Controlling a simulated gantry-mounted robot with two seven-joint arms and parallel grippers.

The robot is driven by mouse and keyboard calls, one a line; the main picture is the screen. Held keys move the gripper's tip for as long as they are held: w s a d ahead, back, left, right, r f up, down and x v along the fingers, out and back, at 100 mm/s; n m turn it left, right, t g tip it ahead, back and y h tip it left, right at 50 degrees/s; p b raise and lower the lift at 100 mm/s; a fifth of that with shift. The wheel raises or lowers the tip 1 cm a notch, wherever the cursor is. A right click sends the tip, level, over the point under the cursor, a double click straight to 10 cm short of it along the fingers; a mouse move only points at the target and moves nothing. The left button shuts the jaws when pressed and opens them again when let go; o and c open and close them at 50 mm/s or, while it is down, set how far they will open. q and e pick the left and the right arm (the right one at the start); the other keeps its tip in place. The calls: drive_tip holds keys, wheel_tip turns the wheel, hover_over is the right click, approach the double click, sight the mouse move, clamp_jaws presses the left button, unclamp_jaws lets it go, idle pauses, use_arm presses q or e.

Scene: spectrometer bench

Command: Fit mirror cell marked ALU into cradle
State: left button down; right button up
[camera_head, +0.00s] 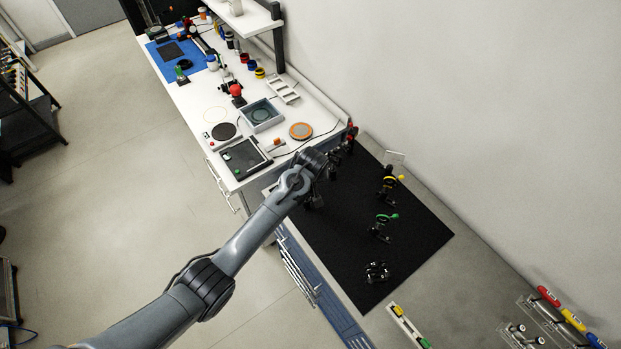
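One arm comes in from the lower left, which I take as my left. Its dark gripper (314,199) hangs over the left edge of the black bench top (335,245); its fingers are too small and dark to tell open from shut. A dark mount with no coloured part (376,272) stands near the front of the black top; it may be the cradle. No ALU marking is readable, so I cannot tell which thing is the mirror cell. My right gripper is out of view.
A rack with yellow and green pieces (408,326) is at the front. Red, yellow and blue handles (573,320) lie lower right.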

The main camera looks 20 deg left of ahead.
use_arm(q)
drive_tip(key=shift+p, duration=0.3)
drive_tip(key=shift+p, duration=0.3)
idle(0.7)
drive_tip(key=shift+f, duration=0.25)
idle(0.4)
drive_tip(key=shift+f+b, duration=0.65)
drive_tip(key=shift+f, duration=0.3)
drive_tip(key=shift+r, duration=0.1)
drive_tip(key=shift+r+p, duration=0.8)
drive_tip(key=shift+p, duration=0.2)
idle(0.3)
idle(0.7)
drive_tip(key=shift+f+b, duration=0.4)
drive_tip(key=shift+f, duration=0.5)
idle(0.3)
